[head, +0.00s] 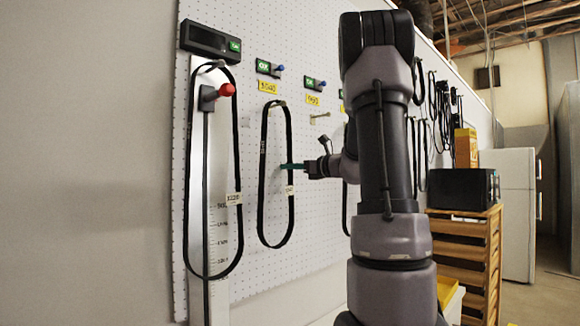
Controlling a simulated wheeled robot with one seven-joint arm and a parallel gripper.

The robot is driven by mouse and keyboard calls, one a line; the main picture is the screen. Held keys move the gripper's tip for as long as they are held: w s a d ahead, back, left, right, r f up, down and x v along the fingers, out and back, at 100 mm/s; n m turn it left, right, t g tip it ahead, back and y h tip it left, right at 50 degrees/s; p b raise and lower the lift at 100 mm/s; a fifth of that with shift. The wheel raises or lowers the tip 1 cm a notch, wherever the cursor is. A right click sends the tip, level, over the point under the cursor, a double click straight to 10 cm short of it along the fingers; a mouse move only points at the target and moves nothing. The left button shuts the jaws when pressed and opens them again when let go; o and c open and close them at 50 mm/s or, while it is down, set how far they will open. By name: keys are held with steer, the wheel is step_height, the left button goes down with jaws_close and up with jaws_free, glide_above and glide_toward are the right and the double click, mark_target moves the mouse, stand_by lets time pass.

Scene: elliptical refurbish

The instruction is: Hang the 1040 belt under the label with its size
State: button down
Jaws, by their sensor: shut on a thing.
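A long black belt loop (262,180) hangs upright in front of the white pegboard, with its top at a peg just below a yellow label (268,87) that looks like 1040. A small white tag (290,190) sits on its right strand; its print is too small to read surely. My gripper (290,166) comes from the right, with green fingertips shut on the belt's right strand, just above the tag. Whether the belt's top rests fully over the peg is hard to tell.
Another tagged belt (238,150) hangs on the measuring device (210,42) with a red knob (227,90) at left. A bare peg (320,116) stands under another yellow label (313,98). More belts hang behind my arm. A wooden drawer unit (465,250) stands at right.

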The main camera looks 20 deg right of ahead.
steer(key=shift+w+a+f, duration=0.1)
steer(key=shift+a+f, duration=0.1)
steer(key=shift+f, duration=0.25)
steer(key=c, duration=0.9)
jaws_free()
steer(key=shift+c, duration=0.2)
